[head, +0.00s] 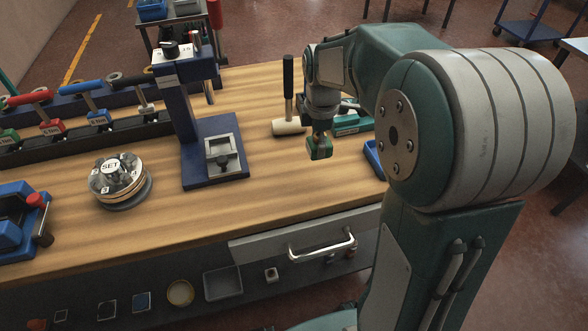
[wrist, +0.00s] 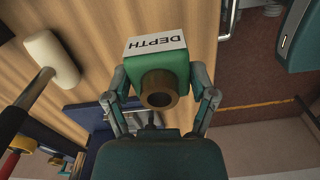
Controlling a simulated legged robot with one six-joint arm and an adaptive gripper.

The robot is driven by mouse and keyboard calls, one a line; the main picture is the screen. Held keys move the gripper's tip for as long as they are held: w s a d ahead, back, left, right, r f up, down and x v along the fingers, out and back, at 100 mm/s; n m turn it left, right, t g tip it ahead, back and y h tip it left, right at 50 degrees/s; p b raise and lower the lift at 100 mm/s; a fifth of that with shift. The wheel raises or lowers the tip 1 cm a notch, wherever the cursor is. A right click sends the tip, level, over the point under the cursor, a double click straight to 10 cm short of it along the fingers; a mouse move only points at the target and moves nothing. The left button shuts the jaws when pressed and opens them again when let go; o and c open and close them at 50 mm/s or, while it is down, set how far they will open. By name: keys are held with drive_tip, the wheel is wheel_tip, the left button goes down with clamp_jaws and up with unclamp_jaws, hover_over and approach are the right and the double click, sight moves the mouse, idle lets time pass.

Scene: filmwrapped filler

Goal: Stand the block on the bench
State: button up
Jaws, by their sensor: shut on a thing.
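My gripper (wrist: 165,97) is shut on a green block (wrist: 173,68) in the wrist view. The block has a white label reading DEPTH and a round brass-coloured collar with a dark hole facing the camera. In the head view the block (head: 320,148) hangs below my gripper (head: 320,132) over the right part of the wooden bench (head: 290,185). Whether its underside touches the bench cannot be told.
A white-headed mallet (head: 289,127) is just left of the block. A blue press (head: 212,150) and a round SET dial (head: 117,178) stand further left. A teal item (head: 350,122) and a blue tray (head: 373,158) lie to the right. Bare wood shows in front of the block.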

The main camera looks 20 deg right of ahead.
hover_over(295, 179)
drive_tip(key=f, duration=0.5)
drive_tip(key=shift+d+f, duration=0.2)
drive_tip(key=shift+d, duration=0.1)
drive_tip(key=shift+a+f, duration=0.2)
drive_tip(key=shift+f, duration=0.75)
drive_tip(key=shift+a+f, duration=0.15)
drive_tip(key=shift+f, duration=0.8)
drive_tip(key=o, duration=1.2)
drive_tip(key=shift+f, duration=0.1)
drive_tip(key=shift+o, duration=0.2)
wheel_tip(295, 179, up, 12)
drive_tip(key=f, duration=0.1)
drive_tip(key=s+r+m+t, duration=0.2)
drive_tip(key=s+r+m, duration=0.1)
drive_tip(key=s+m, duration=0.5)
drive_tip(key=s+r+m+t, duration=0.3)
drive_tip(key=s+m, duration=0.5)
drive_tip(key=s, duration=0.5)
drive_tip(key=shift+d+t, duration=0.15)
drive_tip(key=shift+t, duration=0.15)
